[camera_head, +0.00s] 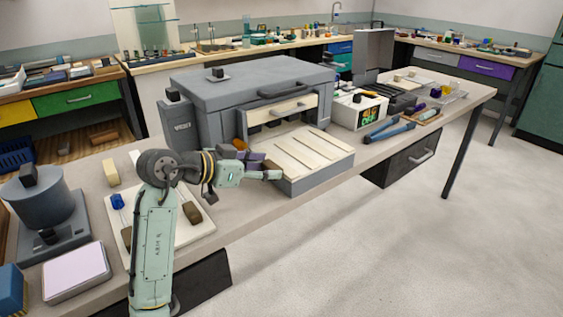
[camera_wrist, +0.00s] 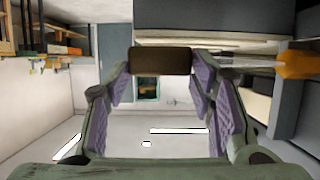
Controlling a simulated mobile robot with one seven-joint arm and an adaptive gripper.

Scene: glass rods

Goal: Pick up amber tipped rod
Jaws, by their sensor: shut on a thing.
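The amber tipped rod has an orange tip (camera_wrist: 298,65) at the right of the wrist view, a thin clear shaft (camera_wrist: 240,62) and a dark brown handle (camera_wrist: 160,61). My gripper (camera_wrist: 160,72) is shut on the brown handle, with the purple finger pads on either side of it. In the head view the orange tip (camera_head: 239,144) shows behind my gripper (camera_head: 272,174), in front of the grey oven. Part of the shaft is hidden by my gripper there. The rod is held above the bench, beside the slatted tray.
The grey oven (camera_head: 250,84) stands behind, with the slatted tray (camera_head: 292,184) in front of it. A pale board (camera_head: 186,238) at left bears other rods, one blue tipped (camera_head: 118,202). The floor in front is clear.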

